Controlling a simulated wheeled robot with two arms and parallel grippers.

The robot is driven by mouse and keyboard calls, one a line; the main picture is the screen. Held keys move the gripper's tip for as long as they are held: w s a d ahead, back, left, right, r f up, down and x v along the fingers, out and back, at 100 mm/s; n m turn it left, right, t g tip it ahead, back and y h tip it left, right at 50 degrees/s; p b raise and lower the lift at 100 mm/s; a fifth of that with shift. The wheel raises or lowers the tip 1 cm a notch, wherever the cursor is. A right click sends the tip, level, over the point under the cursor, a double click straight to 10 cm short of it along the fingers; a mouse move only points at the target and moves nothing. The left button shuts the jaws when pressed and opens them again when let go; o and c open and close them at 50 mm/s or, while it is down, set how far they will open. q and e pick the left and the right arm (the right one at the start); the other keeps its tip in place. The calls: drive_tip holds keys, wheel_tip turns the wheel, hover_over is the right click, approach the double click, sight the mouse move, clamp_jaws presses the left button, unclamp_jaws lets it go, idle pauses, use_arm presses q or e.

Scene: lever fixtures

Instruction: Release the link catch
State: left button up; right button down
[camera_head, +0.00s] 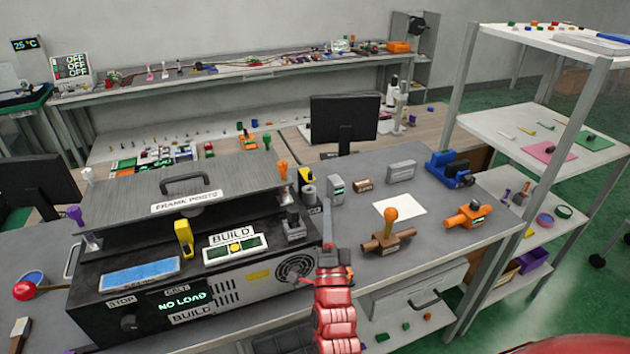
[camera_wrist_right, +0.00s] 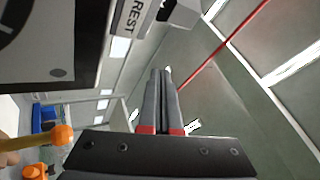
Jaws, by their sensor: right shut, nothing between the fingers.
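No part is labelled as the link catch, and I cannot tell which part it is. A black bench machine (camera_head: 235,290) carries a display reading NO LOAD, a BUILD label and a FRAME POSTS plate (camera_head: 225,190). A yellow lever (camera_head: 184,238) stands upright on its top. A dark block-like part (camera_head: 293,222) sits at its right end. My right gripper (camera_head: 328,232) points up just right of the machine, shut and empty, apart from the levers. In the right wrist view its fingers (camera_wrist_right: 161,95) lie together, near a white REST label (camera_wrist_right: 130,15). My left gripper is not in view.
Right of my gripper stand a brown fixture with an orange ball lever (camera_head: 390,215) and an orange clamp (camera_head: 466,215). A white sheet (camera_head: 400,206) lies behind. A red ball knob (camera_head: 24,290) is at the left. Grey bench top is clear between the fixtures.

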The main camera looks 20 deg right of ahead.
drive_tip(key=w+m+g+y+p, duration=0.1)
drive_tip(key=m+g+y, duration=0.1)
drive_tip(key=m, duration=0.3)
drive_tip(key=w+d+m+g+y+p, duration=0.1)
drive_tip(key=m+g+y, duration=0.2)
drive_tip(key=m, duration=0.3)
drive_tip(key=w+d+m+g+y+p, duration=0.1)
drive_tip(key=m+g+y, duration=0.2)
drive_tip(key=m+g, duration=0.1)
drive_tip(key=shift+w+d+f+m, duration=0.15)
drive_tip(key=shift+w+f+m, duration=0.15)
drive_tip(key=shift+m, duration=0.6)
drive_tip(key=shift+w, duration=0.15)
drive_tip(key=p, duration=0.3)
approach(307, 171)
drive_tip(key=w+f, duration=0.2)
drive_tip(key=f, duration=0.1)
drive_tip(key=w+f, duration=0.1)
drive_tip(key=shift+f, duration=0.25)
